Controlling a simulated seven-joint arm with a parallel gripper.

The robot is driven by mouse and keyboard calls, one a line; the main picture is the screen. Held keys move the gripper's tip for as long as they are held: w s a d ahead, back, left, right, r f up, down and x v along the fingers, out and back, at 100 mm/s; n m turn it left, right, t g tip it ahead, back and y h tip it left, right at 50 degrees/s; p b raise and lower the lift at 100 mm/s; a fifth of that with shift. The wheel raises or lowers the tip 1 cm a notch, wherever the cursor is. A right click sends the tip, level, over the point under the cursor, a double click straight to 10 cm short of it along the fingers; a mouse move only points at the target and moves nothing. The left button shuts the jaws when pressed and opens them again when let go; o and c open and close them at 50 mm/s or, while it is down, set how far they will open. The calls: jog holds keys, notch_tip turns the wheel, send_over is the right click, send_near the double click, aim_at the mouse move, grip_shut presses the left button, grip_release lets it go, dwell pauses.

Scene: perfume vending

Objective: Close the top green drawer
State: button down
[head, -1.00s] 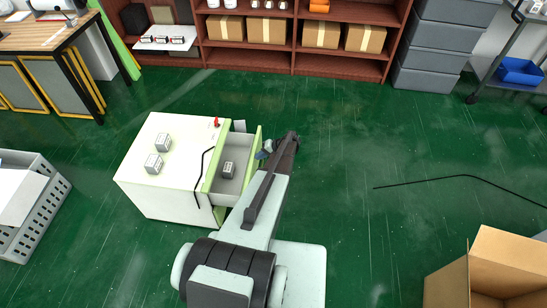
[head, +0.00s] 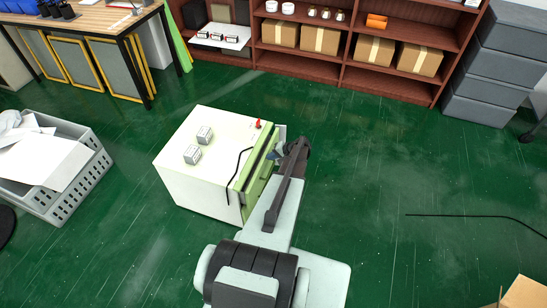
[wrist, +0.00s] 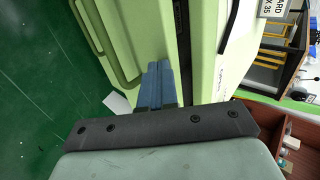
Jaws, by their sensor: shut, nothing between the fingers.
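The white cabinet (head: 200,180) stands on the floor in the head view, with light green drawer fronts on its right side. The top green drawer (head: 258,178) sits nearly flush, with a narrow dark gap along its upper edge. In the wrist view its green front (wrist: 145,30) fills the upper middle, and a dark slot shows beside it. My gripper (head: 276,154) is at the upper part of the drawer front. Its blue fingers (wrist: 157,82) are shut together, empty, and up against or very near the green front; exact contact is unclear. The drawer's inside is hidden.
Two small grey boxes (head: 198,145) and a red item (head: 258,124) lie on the cabinet top. A grey basket (head: 70,190) stands left. A shelf (head: 340,65) stands behind.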

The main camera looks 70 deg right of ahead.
jog(key=shift+s, duration=0.55)
jog(key=s+f+v, duration=0.1)
jog(key=v, duration=1)
jog(key=shift+s+f, duration=0.15)
jog(key=shift+s, duration=0.15)
jog(key=c, duration=1.7)
grip_release()
jog(key=shift+s+r, duration=0.25)
jog(key=shift+s, duration=0.3)
jog(key=o, duration=0.5)
jog(key=s+f, duration=0.2)
jog(key=f, duration=0.1)
jog(key=s+a+f+m, duration=0.1)
jog(key=s+f, duration=0.1)
jog(key=f, duration=0.1)
jog(key=s+a+f+m, duration=0.1)
jog(key=s+f, duration=0.1)
jog(key=f, duration=0.1)
jog(key=shift+s+a, duration=0.1)
jog(key=shift+a, duration=0.1)
jog(key=shift+o, duration=0.2)
notch_tip(320, 180, down, 6)
jog(key=m+t, duration=0.1)
jog(key=t, duration=0.2)
jog(key=w+r+n+t, duration=0.1)
jog(key=w+n+t, duration=0.2)
jog(key=w, duration=1.2)
jog(key=shift+a+r, duration=0.35)
jog(key=shift+r, duration=0.05)
